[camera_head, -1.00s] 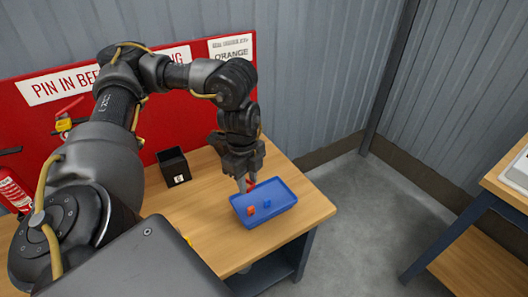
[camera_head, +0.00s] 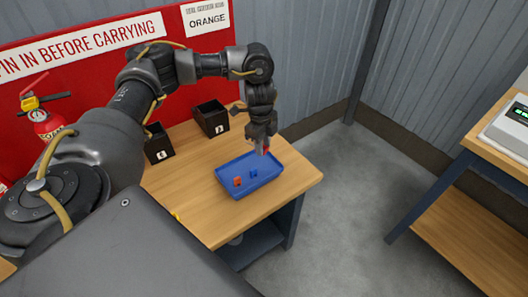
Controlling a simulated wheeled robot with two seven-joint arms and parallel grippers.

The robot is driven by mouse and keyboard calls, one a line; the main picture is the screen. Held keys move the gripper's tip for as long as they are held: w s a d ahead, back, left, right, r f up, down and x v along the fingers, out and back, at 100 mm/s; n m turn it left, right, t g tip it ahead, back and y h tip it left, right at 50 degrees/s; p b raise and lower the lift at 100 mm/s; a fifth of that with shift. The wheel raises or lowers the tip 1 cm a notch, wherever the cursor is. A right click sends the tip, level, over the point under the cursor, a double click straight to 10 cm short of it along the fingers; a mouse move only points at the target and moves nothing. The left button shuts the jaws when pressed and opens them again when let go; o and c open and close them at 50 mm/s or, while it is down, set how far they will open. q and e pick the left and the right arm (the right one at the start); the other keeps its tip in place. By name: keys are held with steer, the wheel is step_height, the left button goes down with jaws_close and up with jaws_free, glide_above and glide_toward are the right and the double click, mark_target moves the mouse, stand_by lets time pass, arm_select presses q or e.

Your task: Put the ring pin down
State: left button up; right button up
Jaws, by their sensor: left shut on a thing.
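My left gripper (camera_head: 262,147) is shut on a small red thing (camera_head: 266,151), most likely the ring pin, at its fingertips. The fingers hide most of it, so I cannot make out a ring shape. The gripper points down over the back right edge of a blue tray (camera_head: 225,188) on the wooden table. I cannot tell whether the held thing touches the tray. In the tray lie an orange-red piece (camera_head: 238,181) and a small blue piece (camera_head: 253,174). My right gripper is not in view.
Two black bins, a nearer one (camera_head: 158,146) and a farther one (camera_head: 211,120), stand at the table's back. A fire extinguisher (camera_head: 42,118) is by the red board (camera_head: 85,75). Another table (camera_head: 490,150) with a device stands right. The wooden table (camera_head: 295,180) is bare right of the tray.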

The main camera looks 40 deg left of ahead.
mark_target(264, 147)
arm_select(q)
steer(key=shift+w+f, duration=0.2)
steer(key=shift+f, duration=0.2)
step_height(264, 147, down, 2)
steer(key=shift+f, duration=0.5)
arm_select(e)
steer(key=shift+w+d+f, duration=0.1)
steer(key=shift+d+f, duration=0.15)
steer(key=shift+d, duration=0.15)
arm_select(q)
steer(key=shift+r, duration=0.1)
steer(key=shift+b, duration=0.3)
